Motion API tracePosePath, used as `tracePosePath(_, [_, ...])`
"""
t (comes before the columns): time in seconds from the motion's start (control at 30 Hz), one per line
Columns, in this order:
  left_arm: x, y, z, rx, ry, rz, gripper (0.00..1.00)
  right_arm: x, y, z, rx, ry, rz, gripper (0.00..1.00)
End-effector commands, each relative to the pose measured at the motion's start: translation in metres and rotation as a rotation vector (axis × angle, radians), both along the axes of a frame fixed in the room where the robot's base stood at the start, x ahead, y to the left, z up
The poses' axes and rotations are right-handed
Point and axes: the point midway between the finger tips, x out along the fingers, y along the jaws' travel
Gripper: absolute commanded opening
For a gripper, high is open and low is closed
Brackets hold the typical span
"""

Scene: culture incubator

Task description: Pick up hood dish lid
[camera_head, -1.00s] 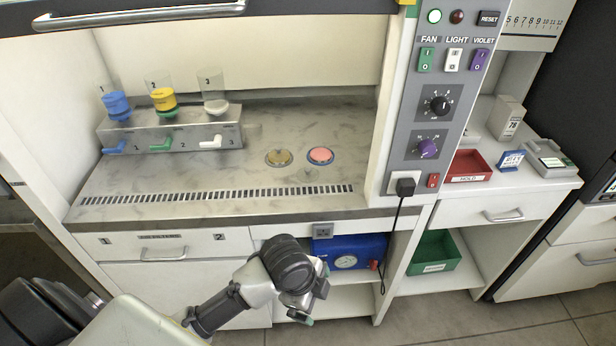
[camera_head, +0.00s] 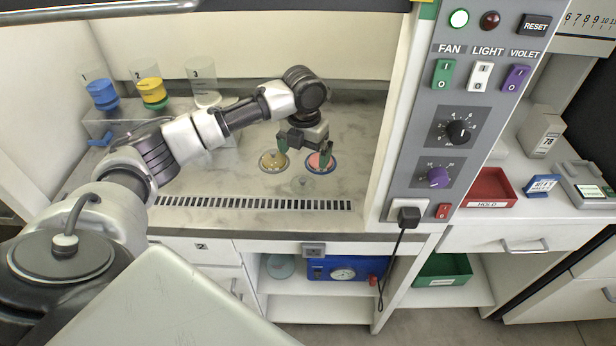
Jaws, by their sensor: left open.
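A faint, clear round disc (camera_head: 303,184), which looks like the dish lid, lies on the hood floor in front of two dishes. The dish with yellow-brown contents (camera_head: 269,161) is behind it to the left. The dish with pink contents (camera_head: 316,168) is behind it to the right and partly covered by my gripper. My left gripper (camera_head: 304,152) is open, pointing down, with its fingers spread above and behind the disc. I cannot tell how high the fingertips are. Nothing shows between them. My right gripper is not in view.
A stand with a blue (camera_head: 102,93), a yellow (camera_head: 152,92) and a white-based clear cup (camera_head: 205,98) is at the back left, partly behind my arm. The hood's control panel (camera_head: 455,130) bounds the right side. A slotted vent (camera_head: 250,204) runs along the front.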

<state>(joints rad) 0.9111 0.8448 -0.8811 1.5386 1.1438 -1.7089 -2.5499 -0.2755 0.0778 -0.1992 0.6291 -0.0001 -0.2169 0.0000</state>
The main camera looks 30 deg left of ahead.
Motion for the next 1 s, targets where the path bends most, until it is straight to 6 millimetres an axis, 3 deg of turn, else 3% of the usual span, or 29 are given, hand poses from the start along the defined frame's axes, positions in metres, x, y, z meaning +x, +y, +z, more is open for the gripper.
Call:
tracePosePath(0.1, [0.0, -0.001, -0.019, 0.0, 0.002, 0.001, 0.98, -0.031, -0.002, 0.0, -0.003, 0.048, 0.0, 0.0])
tracePosePath(0.23, [-0.001, -0.001, -0.029, 0.0, 0.0, 0.001, 0.98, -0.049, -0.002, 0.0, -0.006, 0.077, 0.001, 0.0])
tracePosePath(0.33, [-0.002, -0.001, -0.036, 0.001, 0.0, 0.001, 0.98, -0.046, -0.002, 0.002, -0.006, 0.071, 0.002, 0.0])
tracePosePath(0.6, [-0.008, -0.001, -0.075, 0.001, 0.0, 0.002, 0.98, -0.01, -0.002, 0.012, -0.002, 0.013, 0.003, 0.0])
tracePosePath(0.93, [-0.008, -0.001, -0.083, 0.001, -0.002, 0.001, 0.98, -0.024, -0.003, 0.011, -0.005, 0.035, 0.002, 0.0])
tracePosePath(1.0, [-0.008, -0.001, -0.083, 0.001, -0.002, 0.001, 0.87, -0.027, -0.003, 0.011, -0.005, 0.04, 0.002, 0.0])
